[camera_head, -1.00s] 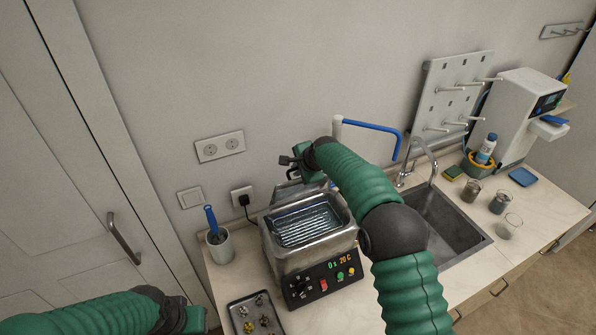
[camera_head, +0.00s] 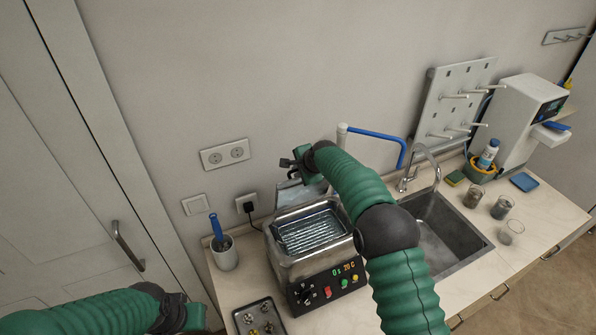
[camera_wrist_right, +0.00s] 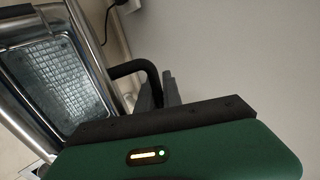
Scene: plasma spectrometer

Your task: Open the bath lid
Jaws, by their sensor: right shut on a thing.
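The bath (camera_head: 318,268) is a steel box on the counter with a lit display and buttons on its front. Its top is open, showing a wire basket (camera_head: 310,232) inside. The grey lid (camera_head: 288,194) stands raised at the back edge, partly hidden by my right arm. My right gripper (camera_head: 289,163) is above the bath's rear, shut on the lid's black handle. In the right wrist view, the fingers (camera_wrist_right: 159,90) are at the curved black handle (camera_wrist_right: 135,68); the exact contact is partly hidden. My left gripper (camera_head: 195,318) is at the bottom left, its fingers not visible.
A cup with a blue-handled tool (camera_head: 224,254) stands left of the bath, and a tray of small parts (camera_head: 259,318) in front. The sink (camera_head: 440,235), tap and several beakers are to the right. The wall with sockets (camera_head: 225,154) is close behind.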

